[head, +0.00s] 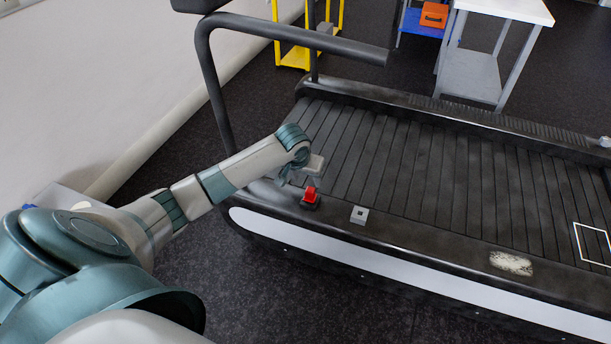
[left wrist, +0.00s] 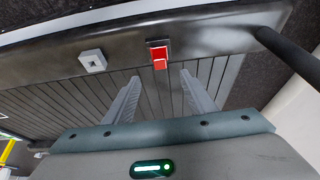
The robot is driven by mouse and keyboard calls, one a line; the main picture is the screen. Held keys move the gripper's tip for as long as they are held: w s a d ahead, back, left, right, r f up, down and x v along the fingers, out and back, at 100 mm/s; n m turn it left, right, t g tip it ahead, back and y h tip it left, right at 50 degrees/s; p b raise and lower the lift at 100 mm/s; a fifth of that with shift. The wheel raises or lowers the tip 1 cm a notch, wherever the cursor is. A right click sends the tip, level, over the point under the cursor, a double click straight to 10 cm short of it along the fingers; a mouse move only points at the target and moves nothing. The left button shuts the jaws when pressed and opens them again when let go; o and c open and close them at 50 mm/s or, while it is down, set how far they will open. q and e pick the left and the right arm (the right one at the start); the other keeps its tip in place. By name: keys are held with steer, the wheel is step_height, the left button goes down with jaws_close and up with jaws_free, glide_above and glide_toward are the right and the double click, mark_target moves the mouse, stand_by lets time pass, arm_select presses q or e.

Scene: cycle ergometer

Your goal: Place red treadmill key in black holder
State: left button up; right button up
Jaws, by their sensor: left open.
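The red treadmill key (head: 310,194) is on the near side rail of the treadmill, at a small black holder (head: 312,205). In the left wrist view the red key (left wrist: 160,58) shows against the black holder (left wrist: 157,43); I cannot tell whether it is fully seated. My left gripper (head: 298,181) is just beside and above the key. In the left wrist view its two fingers (left wrist: 160,77) are wide apart and empty, with the key just beyond the gap between their tips. My right gripper is not in view.
A small grey block with a dark square centre (head: 359,214) sits on the same rail, right of the key. The slatted treadmill belt (head: 430,170) is clear. A dark handrail (head: 215,90) rises at the left. A white table (head: 510,10) stands behind.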

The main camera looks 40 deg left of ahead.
arm_select(q)
steer(key=shift+s+r, duration=0.1)
steer(key=shift+r, duration=0.05)
stand_by(0.4)
steer(key=s+d+f+m+h, duration=0.1)
steer(key=s+d+f+m, duration=0.1)
steer(key=s+d+f, duration=0.45)
steer(key=s+d+f+m+h, duration=0.15)
steer(key=s+d+f, duration=0.25)
steer(key=s+d, duration=0.65)
steer(key=s, duration=1)
steer(key=s+d+m+g+y, duration=0.1)
steer(key=s+d, duration=0.1)
steer(key=s, duration=0.9)
steer(key=shift+s+d+f, duration=0.15)
steer(key=shift+d+f, duration=0.15)
steer(key=shift+f, duration=0.05)
